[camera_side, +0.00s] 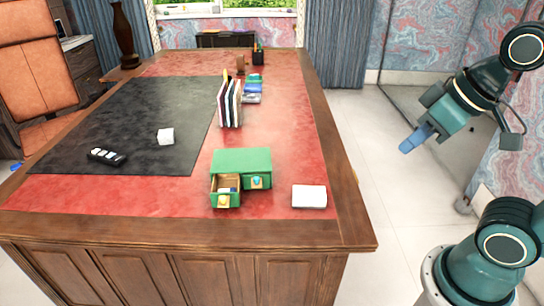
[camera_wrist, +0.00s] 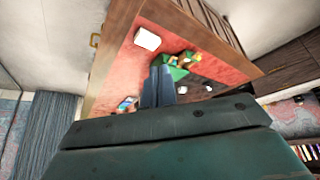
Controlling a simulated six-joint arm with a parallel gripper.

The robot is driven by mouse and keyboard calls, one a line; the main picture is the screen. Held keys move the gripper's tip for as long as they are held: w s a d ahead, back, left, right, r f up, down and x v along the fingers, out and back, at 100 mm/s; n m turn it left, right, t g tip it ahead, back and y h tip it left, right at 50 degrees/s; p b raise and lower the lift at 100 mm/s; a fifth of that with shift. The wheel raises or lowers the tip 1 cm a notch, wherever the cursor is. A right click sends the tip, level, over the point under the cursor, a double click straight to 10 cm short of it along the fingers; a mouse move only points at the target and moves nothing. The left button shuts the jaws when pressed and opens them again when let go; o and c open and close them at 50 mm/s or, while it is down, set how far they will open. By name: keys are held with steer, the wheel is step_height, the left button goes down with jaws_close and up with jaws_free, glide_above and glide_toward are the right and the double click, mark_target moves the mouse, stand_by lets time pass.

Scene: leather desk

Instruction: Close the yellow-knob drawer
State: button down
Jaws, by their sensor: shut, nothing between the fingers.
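A small green drawer box (camera_side: 241,160) stands on the red leather near the desk's front edge. Its left drawer (camera_side: 225,190) is pulled out and has a yellow knob (camera_side: 224,202); something white and blue lies inside. Its right drawer has a teal knob (camera_side: 257,182) and sits in the box. My gripper (camera_side: 408,146) is shut and empty, in the air to the right of the desk, well apart from the box. In the wrist view my gripper's blue fingers (camera_wrist: 158,78) are together, and the green box (camera_wrist: 178,72) shows partly behind them.
A white block (camera_side: 309,196) lies right of the box, near the desk's right edge. Upright books (camera_side: 230,104) stand behind the box. A white cube (camera_side: 166,136) and a dark remote-like object (camera_side: 107,157) lie on the black mat (camera_side: 130,110). Red leather in front of the drawers is clear.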

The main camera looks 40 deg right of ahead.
steer(key=w+a+f+n+t+y, duration=0.1)
steer(key=w+a+f+n, duration=0.35)
steer(key=w, duration=0.55)
steer(key=w+a+f+n, duration=0.3)
steer(key=w+a+f, duration=0.3)
steer(key=w, duration=0.4)
steer(key=w+a+f+n, duration=0.4)
steer(key=a+f, duration=0.1)
steer(key=f, duration=0.3)
steer(key=shift+w+a+f+t+y, duration=0.2)
steer(key=shift+a+t+y, duration=0.1)
steer(key=shift+a, duration=0.1)
steer(key=shift+w+f, duration=0.1)
glide_toward(221, 207)
steer(key=f, duration=0.1)
steer(key=a+f, duration=0.2)
steer(key=f, duration=0.1)
steer(key=shift+s+a+f, duration=0.1)
steer(key=shift+s+a, duration=0.05)
steer(key=shift+s, duration=0.15)
steer(key=shift+w+d, duration=0.25)
steer(key=shift+w, duration=0.25)
steer(key=shift+w+d, duration=0.25)
steer(key=shift+w, duration=0.25)
steer(key=shift+w+d, duration=0.35)
steer(key=shift+w, duration=0.4)
